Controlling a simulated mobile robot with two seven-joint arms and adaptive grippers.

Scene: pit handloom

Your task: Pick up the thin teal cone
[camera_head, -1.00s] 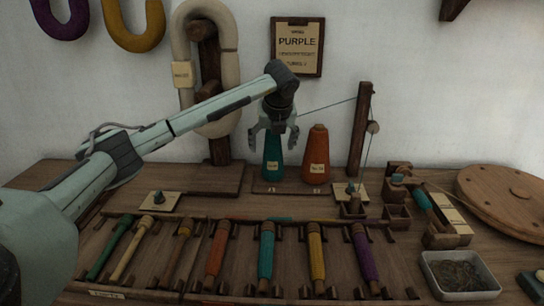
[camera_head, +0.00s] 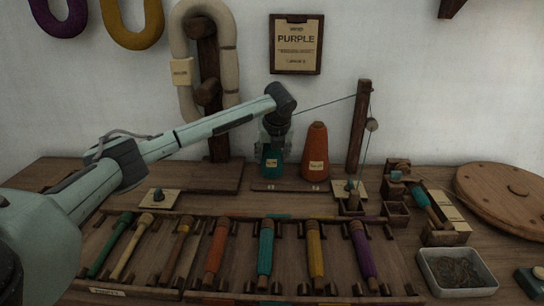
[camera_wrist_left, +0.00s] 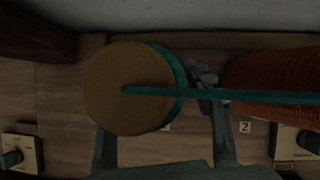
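The teal cone (camera_head: 271,166) stands upright on a dark base board on the table, with a pale label on its front. The left wrist view looks down on its round tan top (camera_wrist_left: 128,90), with a teal thread running from it to the right. My left gripper (camera_head: 274,134) is lowered over the upper part of the cone. In the left wrist view its fingers (camera_wrist_left: 165,140) are spread apart, one partly hidden under the cone's top and one to its right. Whether they touch the cone I cannot tell. My right gripper is not in view.
An orange cone (camera_head: 315,152) stands close to the right of the teal cone. A wooden post (camera_head: 357,130) carries the thread farther right. A rack of colored bobbins (camera_head: 265,250) lies in front, and a tray (camera_head: 457,271) sits front right.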

